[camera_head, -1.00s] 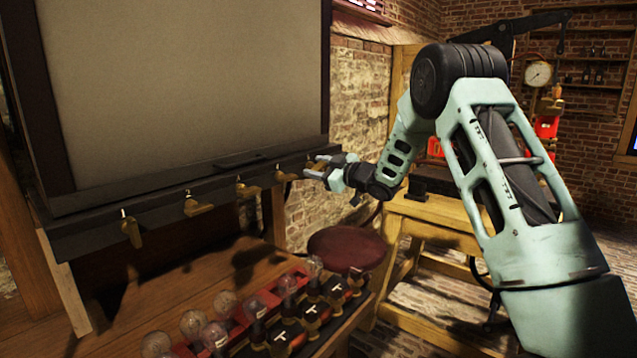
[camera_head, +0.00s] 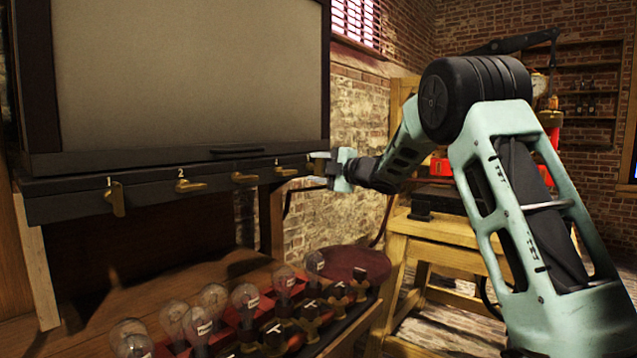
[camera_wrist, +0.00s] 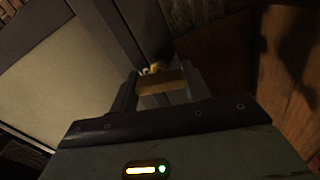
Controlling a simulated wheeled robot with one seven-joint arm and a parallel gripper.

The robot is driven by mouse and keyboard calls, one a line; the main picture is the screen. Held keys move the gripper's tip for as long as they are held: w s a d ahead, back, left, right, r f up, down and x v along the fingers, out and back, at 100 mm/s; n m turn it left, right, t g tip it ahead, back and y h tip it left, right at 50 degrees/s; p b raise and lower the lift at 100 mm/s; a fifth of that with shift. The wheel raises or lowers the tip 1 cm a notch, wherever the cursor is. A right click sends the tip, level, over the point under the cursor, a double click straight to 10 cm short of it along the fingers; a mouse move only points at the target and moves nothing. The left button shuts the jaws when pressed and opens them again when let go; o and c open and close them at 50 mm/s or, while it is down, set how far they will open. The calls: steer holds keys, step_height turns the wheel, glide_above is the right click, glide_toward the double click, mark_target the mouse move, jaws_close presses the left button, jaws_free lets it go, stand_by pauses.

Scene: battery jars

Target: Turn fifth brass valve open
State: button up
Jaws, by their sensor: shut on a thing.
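A row of brass valves runs along the dark rail (camera_head: 70,203) under the large pale panel. The first valve (camera_head: 116,199) has its handle hanging down. The second valve (camera_head: 190,186), third valve (camera_head: 245,178) and fourth valve (camera_head: 286,171) have handles lying roughly sideways. My gripper (camera_head: 317,165) is at the rail's right end, on the fifth valve, which it mostly hides. In the wrist view, my gripper (camera_wrist: 162,92) is shut on the fifth valve's brass handle (camera_wrist: 162,87), which spans between the fingers. The valve's exact angle is hard to judge.
Below the rail, a wooden bench (camera_head: 70,322) holds several glass bulb jars (camera_head: 245,300) in a red and black rack. A round dark red stool (camera_head: 352,262) and a yellow wooden workbench (camera_head: 440,236) stand to the right, under my arm.

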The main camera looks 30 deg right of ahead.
steer(key=shift+f+n+b, duration=0.15)
steer(key=shift+n+b, duration=0.9)
steer(key=shift+n, duration=0.05)
steer(key=shift+c, duration=0.2)
steer(key=shift+o, duration=0.2)
steer(key=o, duration=1)
steer(key=shift+c, duration=0.2)
steer(key=v, duration=1.7)
steer(key=shift+s+b, duration=0.25)
steer(key=shift+b, duration=0.1)
steer(key=shift+d, duration=0.1)
